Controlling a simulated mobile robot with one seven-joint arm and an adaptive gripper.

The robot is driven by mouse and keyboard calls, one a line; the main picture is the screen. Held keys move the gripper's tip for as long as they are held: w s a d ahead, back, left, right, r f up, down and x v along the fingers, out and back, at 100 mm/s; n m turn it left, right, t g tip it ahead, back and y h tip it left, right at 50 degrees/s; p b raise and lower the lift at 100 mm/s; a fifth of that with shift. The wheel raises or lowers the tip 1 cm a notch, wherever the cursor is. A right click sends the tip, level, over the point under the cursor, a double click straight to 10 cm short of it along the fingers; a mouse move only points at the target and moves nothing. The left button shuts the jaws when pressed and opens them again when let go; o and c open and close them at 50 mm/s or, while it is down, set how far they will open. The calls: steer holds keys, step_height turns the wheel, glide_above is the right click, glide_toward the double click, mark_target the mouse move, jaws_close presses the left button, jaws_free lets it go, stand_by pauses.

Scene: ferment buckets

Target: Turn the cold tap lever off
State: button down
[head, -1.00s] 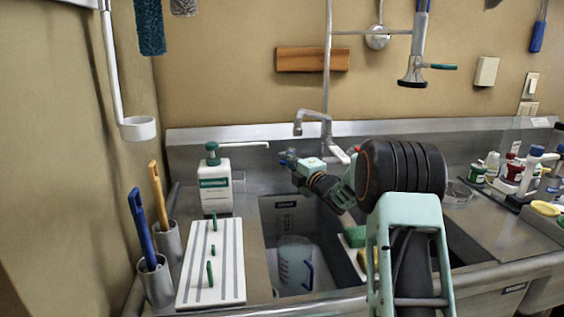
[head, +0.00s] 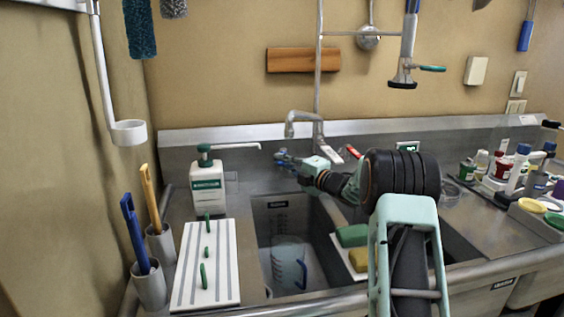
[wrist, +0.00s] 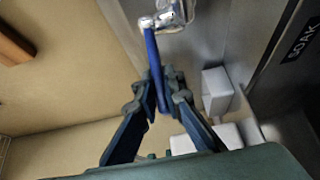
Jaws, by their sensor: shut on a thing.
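The tap (head: 304,122) stands at the back of the sink, its spout bent over the basin. The blue cold lever (wrist: 152,48) runs from a chrome fitting (wrist: 166,17) down between my fingers in the wrist view. My gripper (wrist: 160,82) is shut on this lever. In the head view my gripper (head: 284,159) is at the back of the left basin, left of the tap, and mostly hides the lever. A red lever (head: 353,151) shows to the right of the tap, apart from my gripper.
A pump bottle (head: 208,186) stands close left of my gripper, its spout reaching toward it. A clear jug (head: 288,262) is in the left basin (head: 272,208). A green sponge (head: 352,235) lies on the divider. Bottles crowd the right counter.

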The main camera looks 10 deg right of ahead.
steer(key=c, duration=2)
jaws_free()
steer(key=shift+a, duration=0.1)
steer(key=shift+c, duration=0.2)
steer(key=shift+s, duration=0.1)
steer(key=v, duration=1.2)
